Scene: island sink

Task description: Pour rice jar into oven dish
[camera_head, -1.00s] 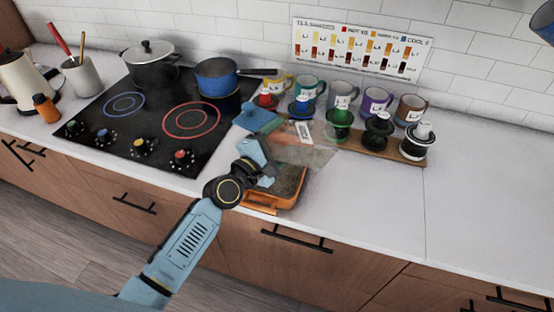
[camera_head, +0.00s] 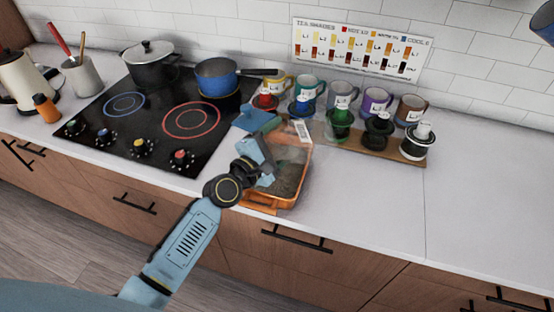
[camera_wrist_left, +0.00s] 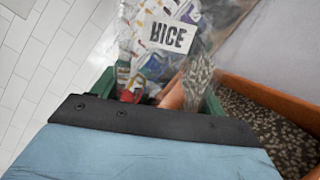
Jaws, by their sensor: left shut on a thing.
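My left gripper (camera_head: 268,138) is shut on the clear rice jar (camera_head: 290,130), over the back of the orange oven dish (camera_head: 262,209). The jar's white label shows in the head view, and RICE reads on it in the left wrist view (camera_wrist_left: 168,38). The jar's exact tilt and mouth are hard to make out. Dark, speckled grains lie in the dish; the dish rim and grains also show at the right of the left wrist view (camera_wrist_left: 262,92). The gripper's own blue body hides part of the jar and dish. My right gripper is not in view.
A black cooktop (camera_head: 145,115) with a blue pan (camera_head: 216,85) and a dark pot (camera_head: 150,66) lies left. The counter (camera_head: 365,195) is clear to the right.

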